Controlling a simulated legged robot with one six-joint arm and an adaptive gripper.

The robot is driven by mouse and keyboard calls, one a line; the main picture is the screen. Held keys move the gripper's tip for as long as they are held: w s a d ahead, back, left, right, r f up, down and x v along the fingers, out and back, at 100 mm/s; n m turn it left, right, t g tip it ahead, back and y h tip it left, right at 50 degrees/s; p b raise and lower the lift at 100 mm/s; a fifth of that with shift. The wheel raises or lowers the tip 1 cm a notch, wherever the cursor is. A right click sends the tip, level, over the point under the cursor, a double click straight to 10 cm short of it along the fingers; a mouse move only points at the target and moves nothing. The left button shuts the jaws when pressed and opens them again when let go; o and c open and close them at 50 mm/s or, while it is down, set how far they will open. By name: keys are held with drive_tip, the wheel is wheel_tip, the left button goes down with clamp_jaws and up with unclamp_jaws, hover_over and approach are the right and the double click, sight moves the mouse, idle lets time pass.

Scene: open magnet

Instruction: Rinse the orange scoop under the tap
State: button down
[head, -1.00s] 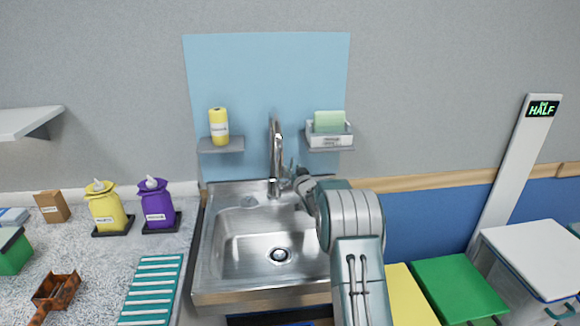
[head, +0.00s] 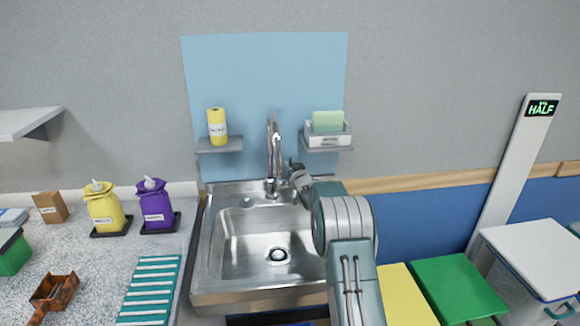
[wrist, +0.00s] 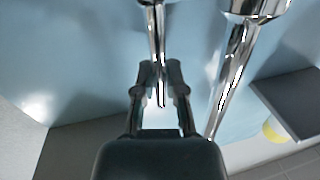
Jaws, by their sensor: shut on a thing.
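The orange scoop (head: 54,291), with dark brown patches, lies on the speckled counter at the lower left of the head view. The chrome tap (head: 274,150) stands at the back of the steel sink (head: 232,278); no stream of water shows. My gripper (wrist: 158,80) is at the right side of the tap, with its fingers on either side of a thin chrome lever (wrist: 154,25) and shut on it. The tap's thicker chrome pipe (wrist: 235,75) runs to the right of the fingers in the wrist view. In the head view my arm mostly hides the fingers.
A teal ribbed rack (head: 152,290) lies between scoop and sink. Yellow (head: 104,209) and purple (head: 155,207) dispensers stand behind it. Small shelves flank the tap, holding a yellow bottle (head: 217,127) and a white sponge tray (head: 325,138). The sink basin is empty.

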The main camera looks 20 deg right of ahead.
drive_tip(key=shift+s+a+t, duration=0.15)
drive_tip(key=shift+s+t, duration=0.3)
drive_tip(key=shift+t, duration=0.25)
drive_tip(key=c, duration=0.7)
unclamp_jaws()
drive_tip(key=s+f, duration=0.1)
drive_tip(key=s, duration=1)
drive_tip(key=shift+s+a+f, duration=0.35)
drive_tip(key=shift+s+a, duration=0.05)
drive_tip(key=shift+a, duration=0.05)
drive_tip(key=shift+f, duration=0.1)
